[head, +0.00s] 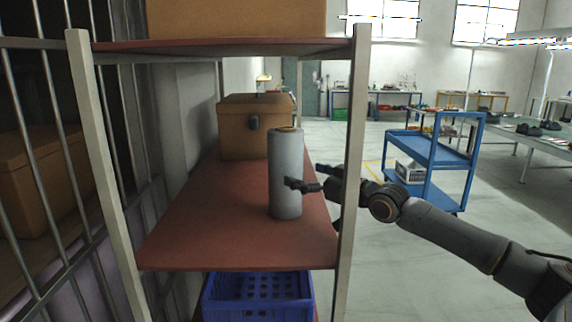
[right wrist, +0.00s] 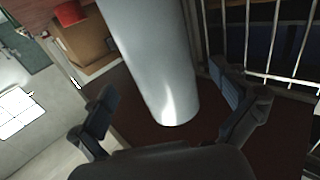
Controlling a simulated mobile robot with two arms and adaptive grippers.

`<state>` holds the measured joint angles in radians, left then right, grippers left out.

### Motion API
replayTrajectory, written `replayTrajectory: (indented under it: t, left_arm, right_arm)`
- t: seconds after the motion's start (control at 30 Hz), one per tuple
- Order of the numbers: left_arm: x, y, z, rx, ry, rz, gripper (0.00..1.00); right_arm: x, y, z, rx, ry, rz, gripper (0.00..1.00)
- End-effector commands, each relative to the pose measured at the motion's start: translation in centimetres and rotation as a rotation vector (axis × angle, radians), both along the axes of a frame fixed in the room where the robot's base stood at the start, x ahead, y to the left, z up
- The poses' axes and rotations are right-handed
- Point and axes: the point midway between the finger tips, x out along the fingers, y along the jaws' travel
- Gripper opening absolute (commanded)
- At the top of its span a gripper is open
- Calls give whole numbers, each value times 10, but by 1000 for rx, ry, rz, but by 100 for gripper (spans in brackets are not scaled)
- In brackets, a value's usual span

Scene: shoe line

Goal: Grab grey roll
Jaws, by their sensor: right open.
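The grey roll (head: 284,190) stands upright near the front right of the red-brown shelf (head: 190,240). My right gripper (head: 305,178) reaches in from the right past the shelf post, at about the roll's middle height. In the head view one finger overlaps the roll's right side. In the right wrist view the grey roll (right wrist: 155,60) lies between the two spread fingers of the right gripper (right wrist: 168,112), with gaps on both sides. The right gripper is open. My left gripper is not in view.
A brown case (head: 240,140) stands on the shelf behind the roll. A pale post (head: 350,200) rises at the shelf's front right corner. A blue crate (head: 258,300) sits below, and a box (head: 235,18) above. A blue cart (head: 432,160) stands at right.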

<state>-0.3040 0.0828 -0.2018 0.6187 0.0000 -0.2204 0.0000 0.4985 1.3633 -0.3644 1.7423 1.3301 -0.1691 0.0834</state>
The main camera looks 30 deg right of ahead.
Motion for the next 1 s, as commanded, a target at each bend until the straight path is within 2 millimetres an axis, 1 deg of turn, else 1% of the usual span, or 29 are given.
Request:
replayTrajectory:
  t: [0.03,0.23,0.33,0.5,0.6,0.73,0.93,0.97,1.0]
  left_arm:
    - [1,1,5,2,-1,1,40]
    - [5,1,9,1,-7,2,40]
    - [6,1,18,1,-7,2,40]
    - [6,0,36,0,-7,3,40]
    - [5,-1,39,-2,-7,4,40]
    - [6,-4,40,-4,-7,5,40]
    - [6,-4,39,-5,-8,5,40]
    - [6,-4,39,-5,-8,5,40]
    - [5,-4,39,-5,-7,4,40]
  right_arm:
    - [5,2,3,5,-3,1,100]
    - [14,6,1,0,1,4,100]
    - [22,6,5,2,-1,4,100]
    - [47,10,7,3,-1,5,100]
    - [58,12,4,3,0,4,100]
    - [64,14,1,-2,1,5,100]
    - [64,13,0,-3,1,4,100]
    - [64,13,0,-3,1,4,94]
    - [64,13,0,-2,1,4,86]
